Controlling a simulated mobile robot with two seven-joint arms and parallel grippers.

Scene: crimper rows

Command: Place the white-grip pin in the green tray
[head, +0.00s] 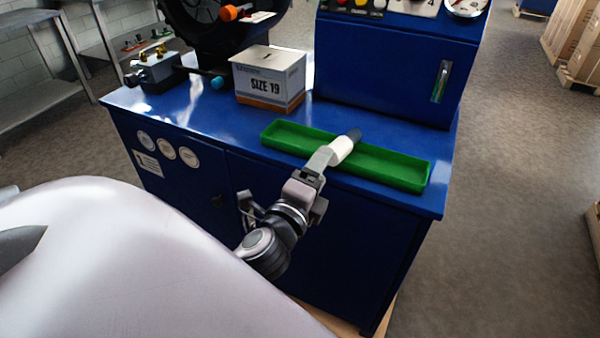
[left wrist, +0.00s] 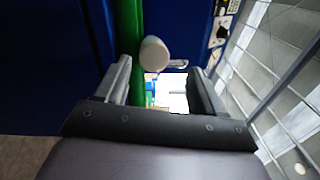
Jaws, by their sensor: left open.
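The white-grip pin (head: 342,149) shows a white grip and a dark far end over the green tray (head: 408,181). I cannot tell whether it rests on the tray floor. My left gripper (head: 321,159) reaches over the tray's front edge, at the near end of the grip. In the left wrist view the round white end of the pin (left wrist: 154,54) shows just past the open left gripper (left wrist: 159,72), with gaps to both fingers. A green tray strip (left wrist: 129,28) runs beside it. My right gripper is not in view.
On the blue bench (head: 190,120), a white box marked SIZE 19 (head: 268,85) stands left of the tray. A blue machine housing (head: 390,65) stands behind the tray. A grey device (head: 155,72) sits at the far left. The tray's right part is empty.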

